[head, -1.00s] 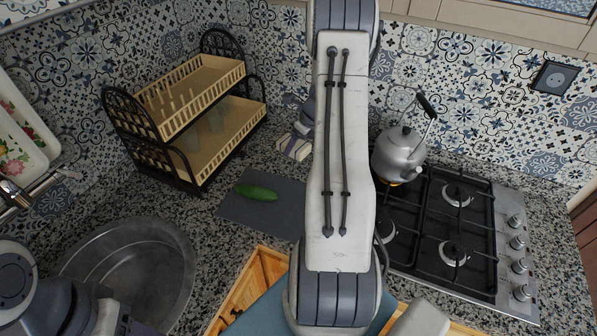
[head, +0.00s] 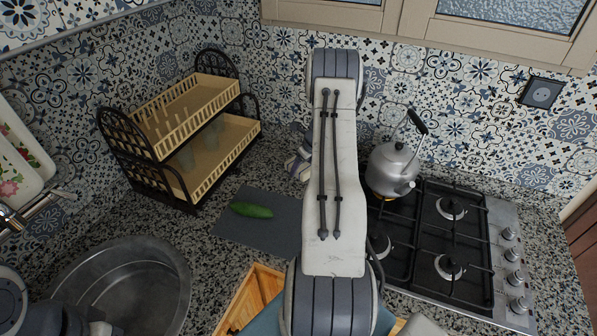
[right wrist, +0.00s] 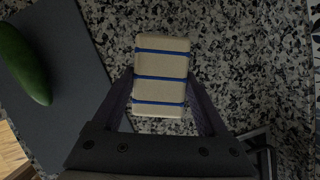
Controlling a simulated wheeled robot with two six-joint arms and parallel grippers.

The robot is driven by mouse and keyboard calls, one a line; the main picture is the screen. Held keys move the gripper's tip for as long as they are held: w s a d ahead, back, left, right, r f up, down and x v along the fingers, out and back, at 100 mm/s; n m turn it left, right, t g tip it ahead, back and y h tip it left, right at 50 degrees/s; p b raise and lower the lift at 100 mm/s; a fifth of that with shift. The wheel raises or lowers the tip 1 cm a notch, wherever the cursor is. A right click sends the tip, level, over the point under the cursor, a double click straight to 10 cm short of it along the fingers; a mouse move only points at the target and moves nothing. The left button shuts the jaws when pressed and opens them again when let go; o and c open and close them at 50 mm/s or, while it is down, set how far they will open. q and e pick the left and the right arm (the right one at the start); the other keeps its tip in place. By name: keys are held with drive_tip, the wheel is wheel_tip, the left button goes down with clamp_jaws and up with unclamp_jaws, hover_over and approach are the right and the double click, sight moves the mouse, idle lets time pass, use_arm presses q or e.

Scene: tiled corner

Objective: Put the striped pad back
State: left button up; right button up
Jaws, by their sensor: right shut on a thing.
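The striped pad (right wrist: 160,85) is a cream block with blue bands across it, seen from above in the right wrist view. My right gripper (right wrist: 160,103) is shut on it, with one finger at each long side. In the head view my right gripper (head: 299,150) is low over the back of the counter, beside my own arm, and hides most of the pad. I cannot tell if the pad touches the counter. My left arm shows at the lower left edge of the head view, but its gripper is not in view.
A grey mat (head: 240,230) with a green cucumber (head: 251,210) lies left of the gripper. A two-tier dish rack (head: 190,125) stands at the back left, a round sink (head: 130,285) at front left. A kettle (head: 392,168) stands on the gas hob (head: 440,240) at right.

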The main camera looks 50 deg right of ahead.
sight(299, 182)
drive_tip(key=shift+w+a+f, duration=0.15)
drive_tip(key=shift+w+f, duration=0.05)
drive_tip(key=shift+w, duration=0.15)
drive_tip(key=shift+w+f, duration=0.1)
drive_tip(key=shift+f, duration=0.2)
wheel_tip(299, 182, down, 3)
drive_tip(key=shift+f+p, duration=0.15)
drive_tip(key=shift+p, duration=0.5)
drive_tip(key=shift+f, duration=0.15)
drive_tip(key=shift+f, duration=0.1)
drive_tip(key=shift+f, duration=0.15)
drive_tip(key=o, duration=1.2)
